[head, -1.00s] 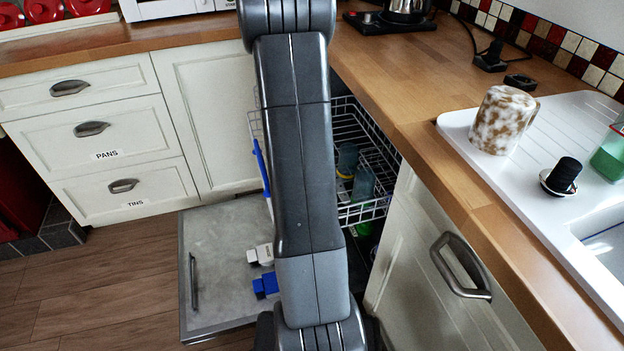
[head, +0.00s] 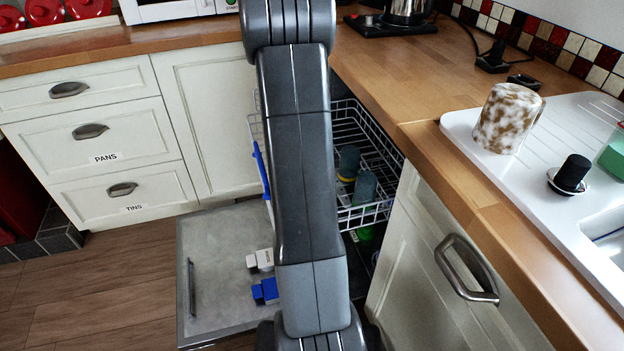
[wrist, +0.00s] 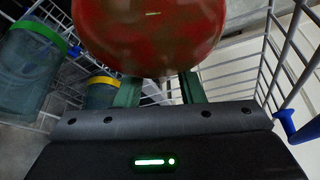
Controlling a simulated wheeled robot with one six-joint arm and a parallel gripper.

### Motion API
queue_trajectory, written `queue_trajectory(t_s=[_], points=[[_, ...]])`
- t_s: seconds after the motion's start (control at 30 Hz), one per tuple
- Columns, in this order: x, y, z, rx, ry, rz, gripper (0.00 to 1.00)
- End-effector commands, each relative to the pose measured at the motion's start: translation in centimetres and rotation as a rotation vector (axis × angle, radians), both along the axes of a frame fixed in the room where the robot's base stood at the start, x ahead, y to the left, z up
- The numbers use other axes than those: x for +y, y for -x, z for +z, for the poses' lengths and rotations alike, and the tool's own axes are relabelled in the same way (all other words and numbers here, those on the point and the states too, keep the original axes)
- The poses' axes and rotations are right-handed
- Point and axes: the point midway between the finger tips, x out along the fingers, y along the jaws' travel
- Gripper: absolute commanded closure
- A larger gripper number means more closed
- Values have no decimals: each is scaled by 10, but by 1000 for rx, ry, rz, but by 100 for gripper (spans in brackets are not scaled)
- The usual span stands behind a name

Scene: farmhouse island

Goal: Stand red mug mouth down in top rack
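The red mug (wrist: 150,30), glossy with dark mottling, fills the top middle of the wrist view, cut off by the frame edge. My gripper (wrist: 160,90) shows two green fingers reaching to the mug's near side; it appears shut on the mug, though the fingertips are hidden behind it. The mug's mouth and handle cannot be made out. The white wire top rack (head: 372,212) is pulled out of the dishwasher under the counter; its wires also surround the mug in the wrist view (wrist: 225,72). In the head view my arm hides the gripper and mug.
Blue tumblers (head: 365,187) stand in the rack; a green-banded one (wrist: 28,65) and a yellow-banded one (wrist: 100,92) are left of the mug. The dishwasher door (head: 215,265) lies open. A brown-white mug (head: 508,118) stands on the drainboard.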

Motion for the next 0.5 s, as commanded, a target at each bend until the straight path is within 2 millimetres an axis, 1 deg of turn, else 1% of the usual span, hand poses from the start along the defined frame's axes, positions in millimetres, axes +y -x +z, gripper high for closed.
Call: queue_trajectory(t_s=[0.17, 0.27, 0.4, 0.5], points=[[0, 0, 6, 0, 0, 0, 65], [1, 6, 24, -3, 0, 1, 65], [2, 18, 54, -4, -1, 0, 65], [2, 27, 73, -4, -1, 0, 65]])
